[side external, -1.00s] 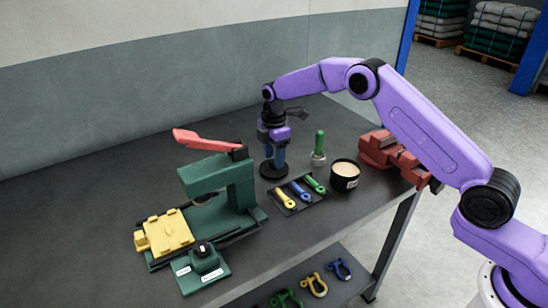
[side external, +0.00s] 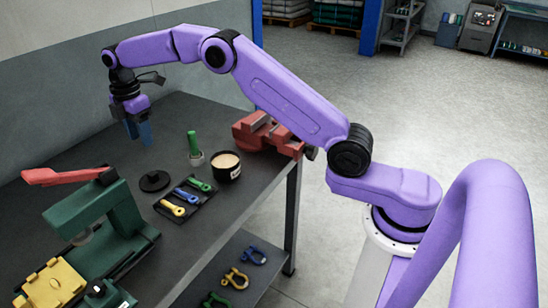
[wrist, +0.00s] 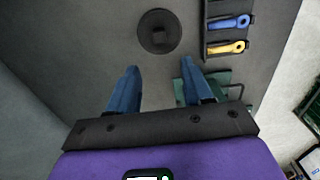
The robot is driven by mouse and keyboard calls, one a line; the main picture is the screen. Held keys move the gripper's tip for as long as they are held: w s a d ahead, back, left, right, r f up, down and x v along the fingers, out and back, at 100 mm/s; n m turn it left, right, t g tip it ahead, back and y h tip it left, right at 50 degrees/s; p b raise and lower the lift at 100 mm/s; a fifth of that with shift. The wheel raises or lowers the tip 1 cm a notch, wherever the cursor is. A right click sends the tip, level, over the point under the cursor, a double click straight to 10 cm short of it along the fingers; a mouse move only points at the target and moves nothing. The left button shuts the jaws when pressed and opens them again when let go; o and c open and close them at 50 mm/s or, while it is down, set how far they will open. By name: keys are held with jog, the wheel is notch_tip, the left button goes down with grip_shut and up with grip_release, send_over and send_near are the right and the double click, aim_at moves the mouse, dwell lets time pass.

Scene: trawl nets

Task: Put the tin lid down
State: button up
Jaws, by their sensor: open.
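The tin lid (side external: 154,181), a black disc with a small knob, lies flat on the dark bench beside the tool tray. In the wrist view the lid (wrist: 158,32) lies beyond my fingertips, with nothing touching it. My gripper (side external: 139,142) is raised above the bench, behind the lid in the side view. Its blue fingers are apart and empty, as the wrist view of the gripper (wrist: 157,66) also shows. The black tin (side external: 227,170) stands uncovered to the right, its pale contents showing.
A black tray (side external: 184,208) holds yellow, blue and green tools. A green-handled tool (side external: 194,147) stands upright near the tin. A red vise (side external: 268,134) sits at the bench edge. A green press (side external: 95,222) with a red lever stands at front left. Bench around the lid is partly clear.

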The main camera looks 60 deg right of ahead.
jog(key=s+a+r+m, duration=0.1)
jog(key=s+a+r, duration=0.15)
jog(key=s, duration=0.85)
jog(key=s+a+r+m, duration=0.2)
jog(key=s+r, duration=0.1)
jog(key=s, duration=0.8)
jog(key=s+d+f+m, duration=0.1)
jog(key=s+d, duration=0.5)
jog(key=s, duration=0.6)
jog(key=s+d+f+m, duration=0.1)
jog(key=s+d, duration=0.5)
jog(key=s, duration=0.7)
jog(key=shift+d+f, duration=0.15)
jog(key=shift+f, duration=0.6)
